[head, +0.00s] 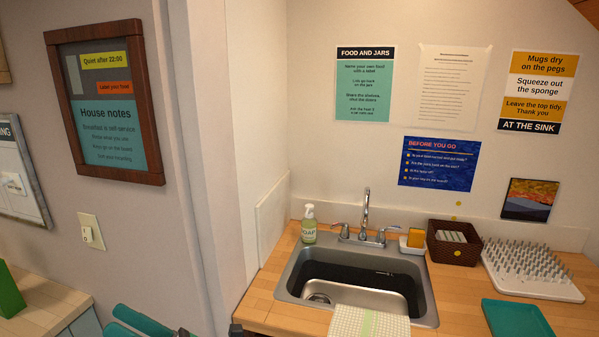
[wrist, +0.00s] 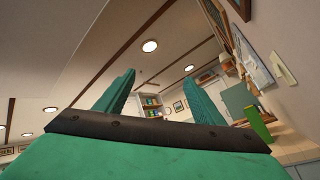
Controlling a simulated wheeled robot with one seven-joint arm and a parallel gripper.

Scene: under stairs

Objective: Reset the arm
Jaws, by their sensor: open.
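My gripper (wrist: 159,78) shows in the wrist view with its two teal fingers well apart and nothing between them. The wrist view looks up toward the ceiling, with the room tilted. In the head view a teal part of my arm and gripper shows at the bottom edge, left of the sink, partly cut off. The fingers touch nothing that I can see.
A sink (head: 429,290) is set in a wooden counter (head: 262,300), with a soap bottle (head: 309,225), brown basket (head: 440,252), peg rack (head: 560,290) and teal tray (head: 515,320). A cloth (head: 370,322) hangs at its front. A green block (head: 9,290) stands far left.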

